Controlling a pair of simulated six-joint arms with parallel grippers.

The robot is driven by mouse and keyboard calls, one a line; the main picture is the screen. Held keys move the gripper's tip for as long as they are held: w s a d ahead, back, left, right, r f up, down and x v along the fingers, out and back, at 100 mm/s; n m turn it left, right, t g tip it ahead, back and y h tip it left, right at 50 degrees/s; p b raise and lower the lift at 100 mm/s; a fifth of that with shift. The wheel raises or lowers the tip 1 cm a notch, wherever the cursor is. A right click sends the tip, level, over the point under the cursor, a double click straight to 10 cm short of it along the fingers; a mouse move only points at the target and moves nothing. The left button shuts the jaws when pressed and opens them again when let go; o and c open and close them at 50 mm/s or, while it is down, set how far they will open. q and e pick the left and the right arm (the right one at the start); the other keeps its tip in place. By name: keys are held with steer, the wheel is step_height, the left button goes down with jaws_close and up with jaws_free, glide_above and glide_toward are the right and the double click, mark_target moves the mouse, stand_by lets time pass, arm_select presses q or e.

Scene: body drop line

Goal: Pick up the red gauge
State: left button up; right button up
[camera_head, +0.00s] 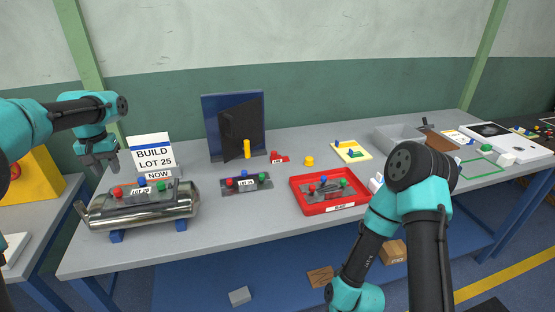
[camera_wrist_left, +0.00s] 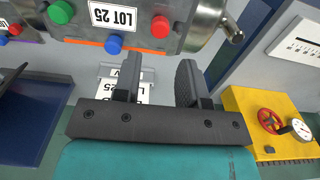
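A plate labelled LOT 25 (camera_head: 141,196) lies on a silver tank (camera_head: 187,202) at the left of the bench. It carries a red knob-like piece (camera_head: 117,192), a blue one and a green one; I cannot tell whether this red piece is the red gauge. It also shows in the left wrist view (camera_wrist_left: 160,26), upper middle. A separate small red labelled piece (camera_head: 279,157) lies mid-bench. My left gripper (camera_head: 101,163) is open and empty, above and behind the tank; its two fingers (camera_wrist_left: 157,76) stand apart. My right arm shows at lower right, its gripper hidden.
A BUILD LOT 25 sign (camera_head: 152,154) stands behind the tank. A second plate (camera_head: 246,184) and a red tray (camera_head: 331,208) with another plate lie to the right. A dark panel (camera_head: 238,124) stands at the back. A yellow box (camera_wrist_left: 265,125) has a red wheel and dial.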

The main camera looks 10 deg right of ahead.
steer(key=shift+o, duration=0.3)
steer(key=shift+o, duration=1.2)
